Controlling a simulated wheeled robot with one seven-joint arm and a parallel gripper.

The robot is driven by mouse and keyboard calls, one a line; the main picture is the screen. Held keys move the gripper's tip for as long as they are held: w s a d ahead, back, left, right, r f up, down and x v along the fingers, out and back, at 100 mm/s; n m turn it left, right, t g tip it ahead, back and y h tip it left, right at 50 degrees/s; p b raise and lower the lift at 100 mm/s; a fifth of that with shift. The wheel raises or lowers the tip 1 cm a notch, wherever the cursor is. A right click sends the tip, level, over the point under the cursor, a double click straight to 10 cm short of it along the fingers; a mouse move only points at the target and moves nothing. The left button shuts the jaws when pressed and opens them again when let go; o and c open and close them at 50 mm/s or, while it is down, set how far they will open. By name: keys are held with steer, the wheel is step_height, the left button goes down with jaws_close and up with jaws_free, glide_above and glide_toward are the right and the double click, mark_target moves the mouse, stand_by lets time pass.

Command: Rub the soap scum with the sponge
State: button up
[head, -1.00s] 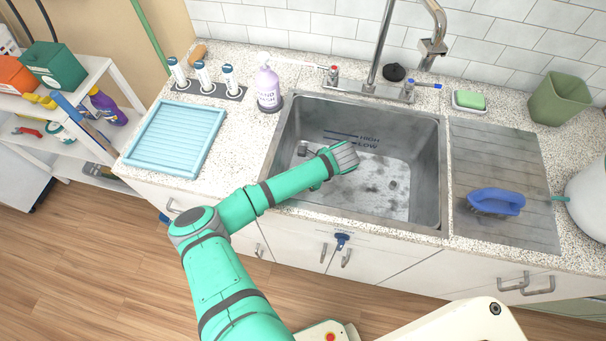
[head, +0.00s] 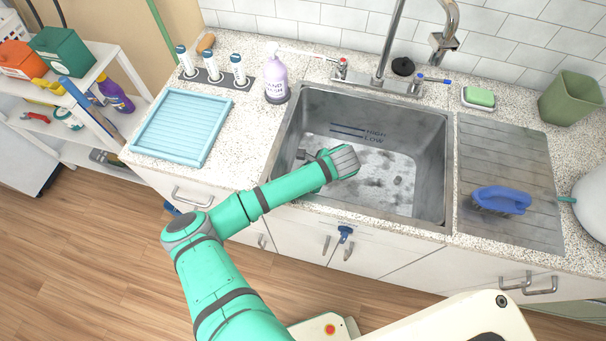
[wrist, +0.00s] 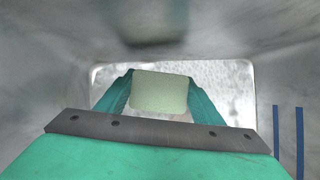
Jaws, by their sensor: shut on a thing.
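My gripper (wrist: 160,112) is shut on a pale green sponge (wrist: 160,90), which sits between its two teal fingers in the wrist view. In the head view my arm reaches down into the steel sink (head: 451,165); the wrist hides the fingers and sponge there. Soap scum (head: 400,185) shows as a whitish film with grey blotches on the sink floor. It also shows behind the sponge in the wrist view (wrist: 225,78). I cannot tell whether the sponge touches the floor.
Sink walls close in around my gripper. The faucet (head: 387,50) rises at the back. A blue brush (head: 502,197) lies on the right drainboard, with a green bar (head: 480,97) on a dish behind it. A soap bottle (head: 275,77) and blue tray (head: 182,128) stand left.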

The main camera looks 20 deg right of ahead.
steer(key=shift+m+y, duration=0.3)
steer(key=s+f, duration=0.1)
steer(key=s+a+f, duration=0.1)
steer(key=s+f, duration=0.1)
steer(key=shift+s+f, duration=0.15)
steer(key=shift+f, duration=0.15)
steer(key=shift+d+r, duration=0.1)
steer(key=shift+r, duration=3)
steer(key=shift+w+r, duration=0.15)
steer(key=shift+w, duration=0.15)
steer(key=shift+s+d+r, duration=0.1)
steer(key=shift+s+r, duration=0.05)
steer(key=shift+r, duration=1.3)
